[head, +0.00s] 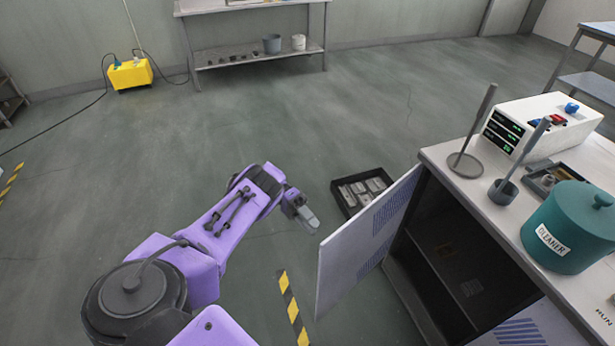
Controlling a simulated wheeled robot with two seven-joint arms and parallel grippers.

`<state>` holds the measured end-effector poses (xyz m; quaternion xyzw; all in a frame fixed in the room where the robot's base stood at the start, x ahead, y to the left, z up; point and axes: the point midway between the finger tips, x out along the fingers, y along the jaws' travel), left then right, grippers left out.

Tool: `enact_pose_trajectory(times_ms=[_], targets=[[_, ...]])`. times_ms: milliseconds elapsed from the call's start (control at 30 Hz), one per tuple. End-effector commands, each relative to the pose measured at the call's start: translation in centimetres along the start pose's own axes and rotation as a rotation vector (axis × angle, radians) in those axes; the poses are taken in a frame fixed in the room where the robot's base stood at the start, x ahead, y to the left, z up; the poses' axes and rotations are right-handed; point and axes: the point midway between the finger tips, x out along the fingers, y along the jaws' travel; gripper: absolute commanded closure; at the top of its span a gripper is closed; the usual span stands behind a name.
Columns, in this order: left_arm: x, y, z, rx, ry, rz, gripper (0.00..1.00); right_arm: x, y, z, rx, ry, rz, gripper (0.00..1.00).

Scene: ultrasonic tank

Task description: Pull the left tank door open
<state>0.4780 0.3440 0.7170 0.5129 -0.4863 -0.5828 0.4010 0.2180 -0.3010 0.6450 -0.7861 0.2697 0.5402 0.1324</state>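The left tank door (345,254) is a pale grey panel with blue slotted patches. It stands swung well out from the cabinet front, and the dark inside of the tank cabinet (442,256) shows behind it. My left gripper (307,222) is at the end of the purple arm, just left of the door's outer edge. A small gap seems to show between them. Its fingers look close together, but I cannot tell whether they are shut. A second door (522,328) with blue slots shows at the bottom right. My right gripper is not in view.
A black tray (336,190) of metal blocks lies on the floor behind the door. The cabinet top holds a green cleaner pot (571,228), a white control box (540,122) and rod stands. Open floor lies left of the door, with a striped tape (291,305).

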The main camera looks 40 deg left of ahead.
Motion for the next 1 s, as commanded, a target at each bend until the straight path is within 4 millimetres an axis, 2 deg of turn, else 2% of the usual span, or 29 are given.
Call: enact_pose_trajectory(times_ms=[100,467,500,567,600,633,733,833,900,1000], targets=[[-0.7,0.2,0.1,0.0,-0.003,-0.002,0.63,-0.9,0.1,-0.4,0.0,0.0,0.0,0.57],[-0.8,0.0,0.1,0.0,-0.005,0.001,0.63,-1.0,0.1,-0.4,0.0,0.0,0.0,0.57],[-0.8,0.1,0.1,0.0,-0.005,0.001,0.66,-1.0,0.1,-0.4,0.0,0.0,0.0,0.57],[-0.8,0.1,0.1,0.007,0.002,0.005,0.86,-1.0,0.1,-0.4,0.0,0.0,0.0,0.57],[-0.6,0.1,-0.1,0.026,0.021,0.014,0.99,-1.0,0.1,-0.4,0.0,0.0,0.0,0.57],[-0.5,0.1,-0.2,0.05,0.047,0.027,1.0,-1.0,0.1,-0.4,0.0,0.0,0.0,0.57],[0.7,0.2,-1.4,0.195,0.22,0.076,1.0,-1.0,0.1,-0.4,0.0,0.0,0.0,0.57],[2.3,-0.1,-3.3,0.374,0.519,0.058,1.0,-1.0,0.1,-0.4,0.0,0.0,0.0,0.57],[3.1,-0.8,-4.3,0.453,0.738,-0.03,1.0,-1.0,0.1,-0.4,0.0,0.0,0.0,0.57],[3.9,-2.5,-4.5,0.468,0.987,-0.238,1.0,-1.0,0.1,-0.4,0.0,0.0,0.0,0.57]])
